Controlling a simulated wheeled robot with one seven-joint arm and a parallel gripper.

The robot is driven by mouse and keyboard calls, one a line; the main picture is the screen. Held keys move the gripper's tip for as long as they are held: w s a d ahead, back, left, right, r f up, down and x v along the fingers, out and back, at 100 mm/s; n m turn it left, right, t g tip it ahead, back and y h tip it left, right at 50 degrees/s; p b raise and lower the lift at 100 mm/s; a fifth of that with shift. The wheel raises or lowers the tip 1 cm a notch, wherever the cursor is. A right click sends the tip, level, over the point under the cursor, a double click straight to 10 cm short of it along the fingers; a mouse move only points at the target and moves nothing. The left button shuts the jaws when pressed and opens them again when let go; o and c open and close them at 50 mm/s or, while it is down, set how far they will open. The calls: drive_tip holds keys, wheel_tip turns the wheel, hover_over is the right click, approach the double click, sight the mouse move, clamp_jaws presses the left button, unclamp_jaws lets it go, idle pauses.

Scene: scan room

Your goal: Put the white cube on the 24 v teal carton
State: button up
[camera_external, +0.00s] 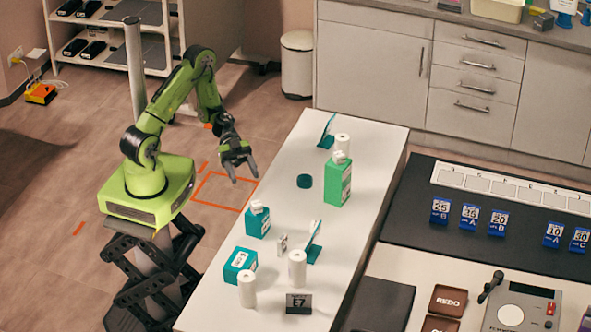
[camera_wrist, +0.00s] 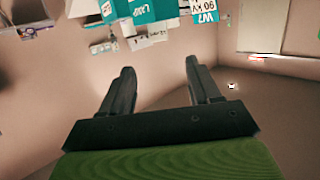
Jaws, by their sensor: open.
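My gripper (camera_external: 244,177) is open and empty, its fingers hanging past the left edge of the white table. In the wrist view its fingers (camera_wrist: 160,66) are spread with nothing between them. A small white block with dark marks (camera_external: 282,242), possibly the white cube, stands on the table between the teal cartons and a white cylinder. One teal carton (camera_external: 258,223) has a white piece (camera_external: 257,207) on top. Another teal carton (camera_external: 240,267) is nearer the front. A taller green carton (camera_external: 338,182) also has a white piece on top. I cannot read which carton says 24 V.
The white table (camera_external: 355,250) also bears white cylinders (camera_external: 297,268), a dark teal puck (camera_external: 304,181), teal stands (camera_external: 315,252) and a dark sign (camera_external: 299,303). Teal cartons (camera_wrist: 145,12) show at the wrist view's top. A dark bench (camera_external: 420,215) stands to the right.

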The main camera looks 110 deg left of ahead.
drive_tip(key=s+d+r+n+g+y, duration=0.1)
drive_tip(key=s+d+r+g+y, duration=0.1)
drive_tip(key=s+d+g+y, duration=0.55)
drive_tip(key=s+a+r+n+t+y, duration=0.2)
drive_tip(key=s+r+n+t+y, duration=0.1)
drive_tip(key=s+r+n, duration=0.5)
wheel_tip(320, 180, up, 3)
drive_tip(key=shift+s+n+y, duration=0.25)
drive_tip(key=shift+n+y, duration=0.25)
drive_tip(key=shift+y, duration=0.35)
drive_tip(key=shift+o, duration=0.4)
